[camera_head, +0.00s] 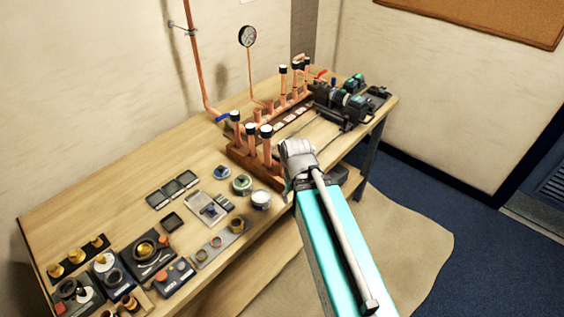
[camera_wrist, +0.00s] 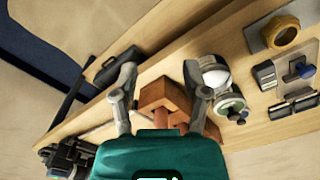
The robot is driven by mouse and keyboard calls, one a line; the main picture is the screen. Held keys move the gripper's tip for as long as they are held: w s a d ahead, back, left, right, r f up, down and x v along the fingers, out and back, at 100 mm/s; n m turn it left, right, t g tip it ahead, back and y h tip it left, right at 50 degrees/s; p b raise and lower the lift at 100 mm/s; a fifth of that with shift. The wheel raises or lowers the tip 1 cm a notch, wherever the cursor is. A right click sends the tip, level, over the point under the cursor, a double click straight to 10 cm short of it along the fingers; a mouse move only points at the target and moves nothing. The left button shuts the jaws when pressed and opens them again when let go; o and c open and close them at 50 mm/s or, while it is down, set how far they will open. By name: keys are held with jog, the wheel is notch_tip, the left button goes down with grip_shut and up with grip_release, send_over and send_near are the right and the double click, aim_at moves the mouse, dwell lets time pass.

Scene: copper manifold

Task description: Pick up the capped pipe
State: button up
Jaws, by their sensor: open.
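Several upright copper pipes with dark-and-white caps stand at a brown wooden rack (camera_head: 240,152) on the bench; one capped pipe (camera_head: 266,146) is near its front end. Another capped pipe (camera_head: 235,125) stands further left, and more stand at the far end. I cannot tell which one the task means. My gripper (camera_wrist: 160,68) is open, its two fingers spread, with a reddish-brown block and a copper piece showing between and beyond them in the wrist view. Nothing is held.
The wooden bench (camera_head: 120,190) carries round tins (camera_head: 261,200), small trays and fittings at the front left. Dark pump-like equipment (camera_head: 345,100) stands at the back right. A pressure gauge (camera_head: 247,36) and a tall wall pipe (camera_head: 195,60) rise behind. Floor to the right is clear.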

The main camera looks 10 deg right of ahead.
jog(key=shift+o, duration=0.8)
jog(key=shift+r, duration=0.1)
jog(key=m+p, duration=1.8)
jog(key=m, duration=0.1)
send_near(285, 141)
jog(key=shift+s+a+f, duration=0.15)
jog(key=shift+s+f, duration=0.05)
jog(key=shift+s, duration=0.8)
jog(key=shift+w+r+m, duration=0.35)
jog(key=shift+m, duration=0.15)
jog(key=shift+f, duration=0.1)
notch_tip(285, 141, down, 8)
jog(key=b, duration=0.8)
jog(key=shift+f+b, duration=0.25)
jog(key=shift+b, duration=0.05)
jog(key=shift+f, duration=0.1)
